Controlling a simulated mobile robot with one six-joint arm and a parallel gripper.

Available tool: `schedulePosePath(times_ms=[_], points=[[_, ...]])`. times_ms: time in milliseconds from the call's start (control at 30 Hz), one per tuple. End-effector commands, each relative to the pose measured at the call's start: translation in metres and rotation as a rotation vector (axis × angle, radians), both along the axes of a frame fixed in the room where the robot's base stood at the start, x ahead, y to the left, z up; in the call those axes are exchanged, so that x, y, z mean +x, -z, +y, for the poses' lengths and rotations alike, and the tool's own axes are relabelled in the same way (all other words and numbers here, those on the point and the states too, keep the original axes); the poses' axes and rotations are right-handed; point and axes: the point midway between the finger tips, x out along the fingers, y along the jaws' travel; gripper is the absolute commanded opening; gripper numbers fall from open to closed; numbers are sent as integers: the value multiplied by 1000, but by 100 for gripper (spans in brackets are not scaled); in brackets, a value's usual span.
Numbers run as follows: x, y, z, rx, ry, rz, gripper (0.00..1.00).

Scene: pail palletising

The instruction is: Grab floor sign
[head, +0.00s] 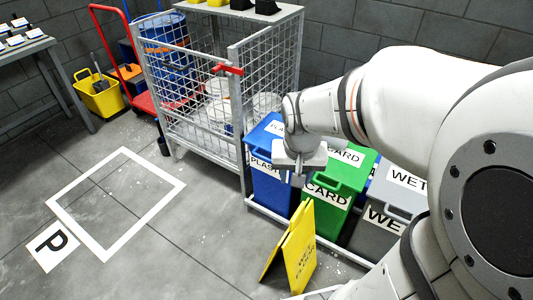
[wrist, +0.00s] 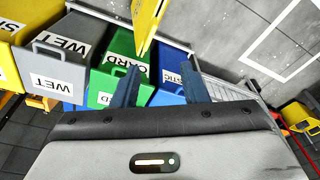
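The yellow floor sign (head: 301,249) stands on the floor as a tilted A-shape in front of the bins, with dark lettering on its face. In the wrist view the sign (wrist: 147,24) shows at the top, cut off by the frame, ahead of the fingertips. My gripper (head: 299,172) is above the sign's top edge in the head view, apart from it. In the wrist view my gripper (wrist: 159,84) has its two dark fingers well apart with nothing between them.
Behind the sign stand a blue bin (head: 268,188), a green CARD bin (head: 328,198) and a grey WET bin (head: 382,222). A mesh cage (head: 185,95) stands behind left. The floor around the white marked square (head: 75,227) is clear.

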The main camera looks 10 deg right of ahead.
Motion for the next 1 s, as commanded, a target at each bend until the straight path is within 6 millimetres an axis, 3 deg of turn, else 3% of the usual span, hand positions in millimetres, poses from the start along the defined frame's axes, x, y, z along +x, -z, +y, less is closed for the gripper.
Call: schedulePosePath(times_ms=[33,100,300,400,533,1000], points=[[15,51,-8,2,59,19,40],[34,92,-18,6,145,28,40],[76,201,-45,17,355,48,40],[88,240,-55,23,430,52,40],[97,267,-62,27,486,54,40],[101,315,-66,30,505,56,40]])
